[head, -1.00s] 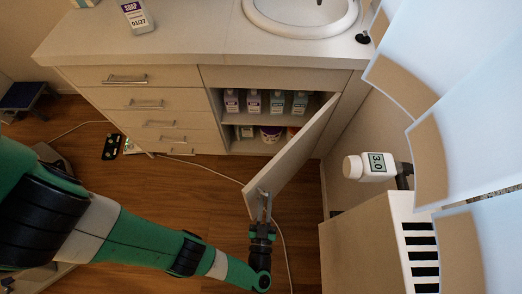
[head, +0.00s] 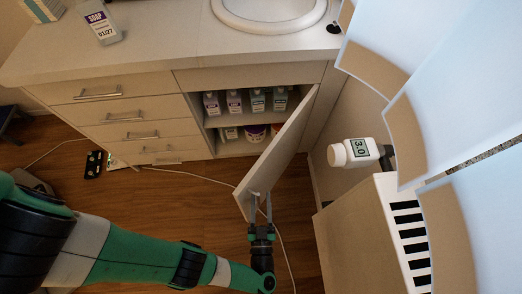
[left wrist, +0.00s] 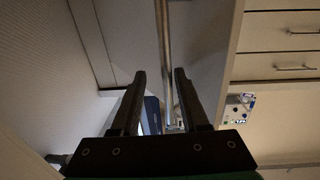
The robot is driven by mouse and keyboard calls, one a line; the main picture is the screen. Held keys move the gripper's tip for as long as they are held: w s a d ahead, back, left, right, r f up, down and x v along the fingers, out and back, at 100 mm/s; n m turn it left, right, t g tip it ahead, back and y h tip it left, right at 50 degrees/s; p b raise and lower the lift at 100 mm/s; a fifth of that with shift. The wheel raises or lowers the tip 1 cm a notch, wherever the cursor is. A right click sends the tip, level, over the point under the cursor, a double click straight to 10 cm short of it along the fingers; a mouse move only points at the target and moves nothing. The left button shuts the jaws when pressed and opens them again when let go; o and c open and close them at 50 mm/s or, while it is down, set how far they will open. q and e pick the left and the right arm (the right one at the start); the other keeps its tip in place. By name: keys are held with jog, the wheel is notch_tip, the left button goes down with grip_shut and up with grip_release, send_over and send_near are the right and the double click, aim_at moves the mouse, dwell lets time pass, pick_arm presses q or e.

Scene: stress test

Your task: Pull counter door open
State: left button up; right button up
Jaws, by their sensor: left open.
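The counter door (head: 281,151) stands swung well out from the lower right of the counter (head: 150,52), showing the open shelves behind it. My left gripper (head: 261,208) is at the door's free edge with its fingers apart, pointing up toward the handle side. I cannot tell whether a finger touches the bar. My right gripper is not in view.
Several bottles (head: 234,101) stand on the shelves. Closed drawers (head: 132,114) are left of the opening. A radiator (head: 398,225) with a white thermostat knob (head: 357,152) stands close on the right. A cable (head: 203,178) crosses the wooden floor.

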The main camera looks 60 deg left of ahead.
pick_arm(q)
jog(key=b+v, duration=0.1)
jog(key=v, duration=1)
jog(key=shift+s+d+b, duration=0.2)
jog(key=shift+d+b, duration=0.1)
jog(key=shift+b, duration=0.1)
